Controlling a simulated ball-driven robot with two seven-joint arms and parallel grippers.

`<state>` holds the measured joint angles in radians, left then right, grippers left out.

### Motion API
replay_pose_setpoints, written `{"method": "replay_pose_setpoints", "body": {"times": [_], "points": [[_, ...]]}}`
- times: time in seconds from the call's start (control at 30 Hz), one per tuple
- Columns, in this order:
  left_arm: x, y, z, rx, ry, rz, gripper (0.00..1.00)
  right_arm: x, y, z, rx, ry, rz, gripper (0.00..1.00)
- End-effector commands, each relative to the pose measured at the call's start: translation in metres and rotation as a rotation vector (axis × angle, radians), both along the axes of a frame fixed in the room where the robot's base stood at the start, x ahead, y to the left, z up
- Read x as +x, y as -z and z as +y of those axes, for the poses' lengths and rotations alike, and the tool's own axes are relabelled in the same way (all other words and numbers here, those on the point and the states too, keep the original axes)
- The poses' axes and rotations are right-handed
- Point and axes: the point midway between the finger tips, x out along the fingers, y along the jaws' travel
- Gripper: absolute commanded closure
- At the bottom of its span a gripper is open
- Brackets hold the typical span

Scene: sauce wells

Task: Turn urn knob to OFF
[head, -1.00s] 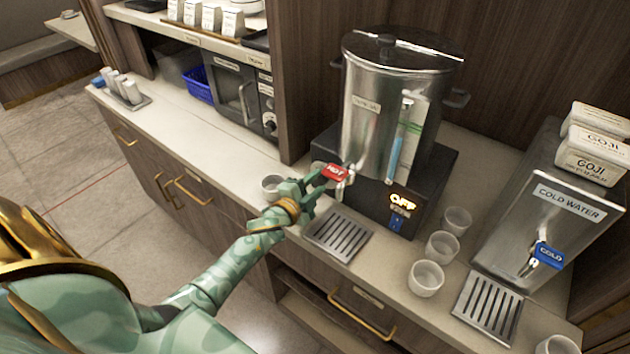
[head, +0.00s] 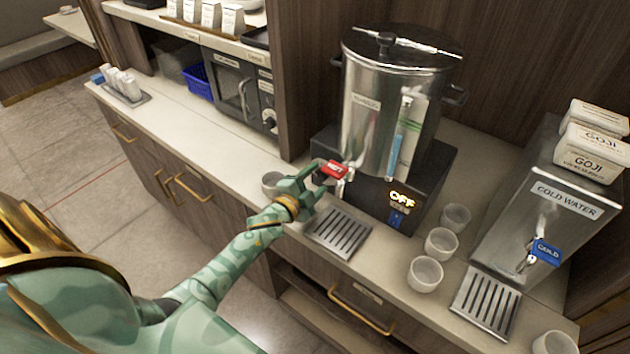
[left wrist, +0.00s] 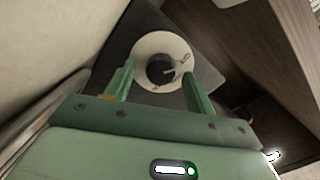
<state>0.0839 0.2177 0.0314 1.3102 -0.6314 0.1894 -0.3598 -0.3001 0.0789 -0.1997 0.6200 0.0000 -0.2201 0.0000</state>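The steel urn (head: 362,125) stands on a black base (head: 432,185) whose lit display (head: 402,198) reads OFF. The black urn knob (left wrist: 160,70) sits on a round white dial (left wrist: 150,42) with dark markings, seen in the left wrist view. In the head view the knob is hidden. My left gripper (head: 312,182) is at the left part of the base, just beside the red HOT tap tag (head: 331,170). In the left wrist view its two fingers (left wrist: 157,78) are apart, one on each side of the knob, with gaps visible. My right gripper is not in view.
A drip tray (head: 338,234) lies in front of the urn. Several cups (head: 425,275) stand right of the tray, near the cold water dispenser (head: 530,215). The counter to the left (head: 190,115) is mostly clear.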

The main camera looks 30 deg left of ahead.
Motion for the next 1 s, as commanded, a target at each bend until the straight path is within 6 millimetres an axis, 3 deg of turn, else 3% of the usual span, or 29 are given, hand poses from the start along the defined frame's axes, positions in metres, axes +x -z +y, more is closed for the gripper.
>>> {"method": "replay_pose_setpoints", "body": {"times": [0.23,0.7,0.83,1.0], "points": [[-0.015,-0.002,0.000,0.000,0.000,0.001,0.45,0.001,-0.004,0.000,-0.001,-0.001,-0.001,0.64],[-0.133,-0.011,0.004,0.000,0.000,0.002,0.45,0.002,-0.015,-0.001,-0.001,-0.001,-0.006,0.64],[-0.152,-0.012,0.005,-0.001,-0.001,0.001,0.45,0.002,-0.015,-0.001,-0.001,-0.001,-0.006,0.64],[-0.162,-0.013,0.005,-0.001,-0.001,0.000,0.45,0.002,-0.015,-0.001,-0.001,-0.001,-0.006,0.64]]}}
